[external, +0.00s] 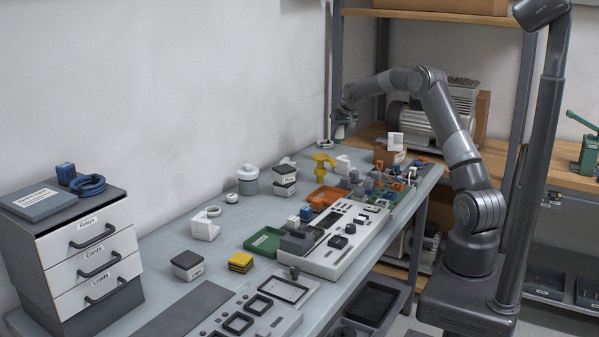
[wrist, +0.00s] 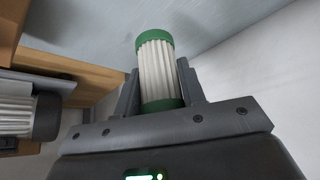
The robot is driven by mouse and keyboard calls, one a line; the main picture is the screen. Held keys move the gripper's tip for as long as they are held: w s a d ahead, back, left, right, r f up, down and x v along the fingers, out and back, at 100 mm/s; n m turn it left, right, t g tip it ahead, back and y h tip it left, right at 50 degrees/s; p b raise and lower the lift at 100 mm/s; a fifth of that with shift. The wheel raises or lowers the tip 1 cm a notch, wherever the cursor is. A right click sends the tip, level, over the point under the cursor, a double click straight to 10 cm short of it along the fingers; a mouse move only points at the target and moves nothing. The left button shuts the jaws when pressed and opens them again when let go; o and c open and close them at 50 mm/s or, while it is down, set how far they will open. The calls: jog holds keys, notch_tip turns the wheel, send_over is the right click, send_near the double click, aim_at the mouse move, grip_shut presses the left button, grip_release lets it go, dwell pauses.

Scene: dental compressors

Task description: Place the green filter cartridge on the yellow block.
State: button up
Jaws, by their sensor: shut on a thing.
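The green filter cartridge (wrist: 158,72) has green end caps and white pleats. In the wrist view it stands between the two fingers of my gripper (wrist: 160,88), which is shut on it. In the external view my gripper (external: 344,120) is at the far end of the bench, raised above its top, and the cartridge there is small and mostly hidden. A yellow block with dark bands (external: 241,262) lies on the near part of the bench, well away from my gripper. The wrist view does not show the block.
The bench (external: 165,255) carries a dark labelled block (external: 187,264) left of the yellow block, a green tray (external: 263,241) to its right and a grey-white panel (external: 330,245). A yellow valve-like part (external: 323,163) stands farther back. A drawer cabinet (external: 85,250) fills the left end.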

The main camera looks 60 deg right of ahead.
jog(key=w+a+r+n+y, duration=0.1)
jog(key=a+n, duration=0.1)
jog(key=a, duration=1)
jog(key=w+a+r+n+y, duration=0.1)
jog(key=w+a+n, duration=0.1)
jog(key=a, duration=1.1)
jog(key=w+a+r+n+t+y, duration=0.1)
jog(key=a+n+y, duration=0.1)
jog(key=a, duration=1.1)
jog(key=shift+w+n, duration=0.25)
jog(key=shift+n, duration=0.65)
jog(key=s+a+n+y, duration=0.1)
jog(key=s+a+n, duration=0.15)
jog(key=a, duration=0.65)
jog(key=s+a+n+y, duration=0.1)
jog(key=s+a, duration=0.2)
jog(key=a, duration=0.5)
jog(key=n+g+y, duration=0.2)
jog(key=n, duration=0.3)
send_over(241, 258)
jog(key=shift+m, duration=0.25)
jog(key=f, duration=0.4)
jog(key=d+f, duration=0.1)
jog(key=shift+w+f, duration=0.1)
jog(key=shift+f, duration=0.3)
jog(key=shift+a+f, duration=0.3)
jog(key=shift+a, duration=0.2)
jog(key=shift+f, duration=2)
